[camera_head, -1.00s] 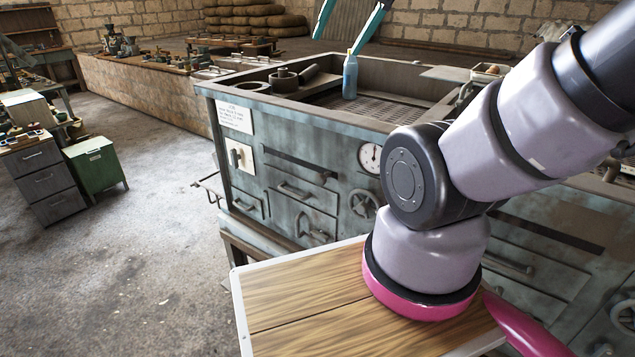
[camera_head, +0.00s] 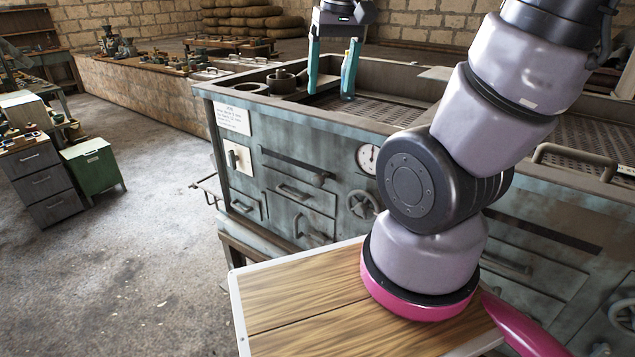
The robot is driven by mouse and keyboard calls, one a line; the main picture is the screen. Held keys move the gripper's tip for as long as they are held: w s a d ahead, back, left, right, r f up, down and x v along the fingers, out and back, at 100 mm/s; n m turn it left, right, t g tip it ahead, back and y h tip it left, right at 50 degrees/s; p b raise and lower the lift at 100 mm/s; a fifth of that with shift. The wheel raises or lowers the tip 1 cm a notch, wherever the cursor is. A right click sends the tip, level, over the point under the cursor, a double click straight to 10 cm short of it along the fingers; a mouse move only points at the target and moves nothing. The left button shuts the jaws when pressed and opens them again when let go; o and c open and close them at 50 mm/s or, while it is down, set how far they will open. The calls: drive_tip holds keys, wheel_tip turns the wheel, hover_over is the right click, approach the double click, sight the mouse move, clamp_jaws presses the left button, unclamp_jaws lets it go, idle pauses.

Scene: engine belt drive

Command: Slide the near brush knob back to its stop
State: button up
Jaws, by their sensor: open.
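A long dark slot (camera_head: 288,163) runs across the upper front panel of the grey-green machine (camera_head: 265,112), with a small dark knob (camera_head: 320,179) near its right end. This may be the near brush knob; no label confirms it, and no second brush knob can be made out. My gripper (camera_head: 330,94) is open, its two teal fingers pointing down over the machine's top tray. It is above and behind the slot in the picture, apart from the knob. Nothing is seen held between the fingers.
The front panel also bears a round gauge (camera_head: 367,158), a handwheel (camera_head: 363,204), drawer handles and a white switch plate (camera_head: 238,157). A round pot (camera_head: 281,80) sits on the top left. A raised handle (camera_head: 575,158) stands at the right.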

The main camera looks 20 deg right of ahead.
drive_tip(key=w+f+n+g+h, duration=0.4)
drive_tip(key=f+n+h, duration=0.55)
drive_tip(key=f, duration=0.65)
drive_tip(key=n+t+h, duration=0.6)
drive_tip(key=n+t, duration=0.6)
drive_tip(key=n, duration=0.4)
approach(315, 183)
drive_tip(key=x, duration=1.1)
drive_tip(key=shift+d, duration=0.15)
drive_tip(key=shift+c, duration=0.3)
clamp_jaws()
